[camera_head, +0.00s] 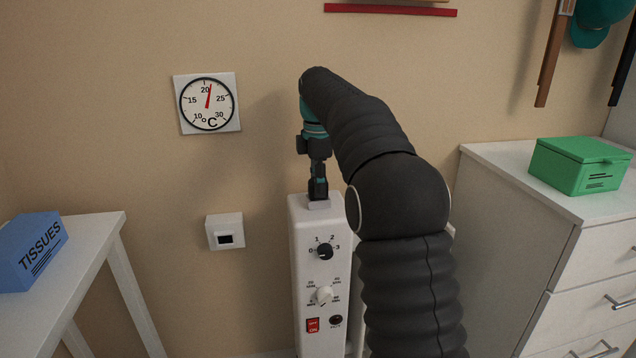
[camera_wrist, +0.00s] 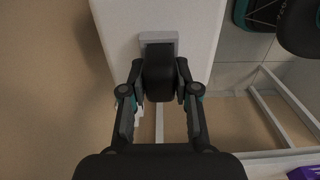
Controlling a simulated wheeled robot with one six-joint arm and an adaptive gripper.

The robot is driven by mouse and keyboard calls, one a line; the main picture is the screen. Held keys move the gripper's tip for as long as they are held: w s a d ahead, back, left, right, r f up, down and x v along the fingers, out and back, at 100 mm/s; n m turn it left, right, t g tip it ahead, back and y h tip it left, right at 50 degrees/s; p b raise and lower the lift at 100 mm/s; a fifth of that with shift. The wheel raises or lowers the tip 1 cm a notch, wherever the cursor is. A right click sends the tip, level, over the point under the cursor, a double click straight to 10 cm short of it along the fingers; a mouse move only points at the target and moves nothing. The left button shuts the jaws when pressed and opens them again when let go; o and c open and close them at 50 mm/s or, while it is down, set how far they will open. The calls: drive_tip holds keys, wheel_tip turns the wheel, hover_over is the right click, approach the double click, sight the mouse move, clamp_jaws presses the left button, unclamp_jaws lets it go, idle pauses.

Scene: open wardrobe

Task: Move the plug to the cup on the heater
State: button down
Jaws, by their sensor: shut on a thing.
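The white heater (camera_head: 304,255) stands against the wall with knobs, a red switch and a round socket on its front. A small light grey cup (camera_head: 318,205) sits on its top. My gripper (camera_head: 318,184) points down directly above the cup. In the wrist view, my gripper's two fingers (camera_wrist: 158,78) are shut on the black plug (camera_wrist: 158,62), one finger on each side. The grey rim of the cup (camera_wrist: 158,36) shows around the plug's far end. The plug's lower end meets the cup; how deep it sits is hidden.
A white table (camera_head: 95,238) with a blue tissue box (camera_head: 28,250) stands left. A white drawer unit (camera_head: 505,220) with a green box (camera_head: 580,165) stands right.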

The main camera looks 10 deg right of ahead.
drive_tip(key=shift+f, duration=0.25)
drive_tip(key=c, duration=0.8)
unclamp_jaws()
wheel_tip(320, 180, up, 7)
drive_tip(key=shift+f, duration=0.2)
drive_tip(key=shift+r, duration=0.45)
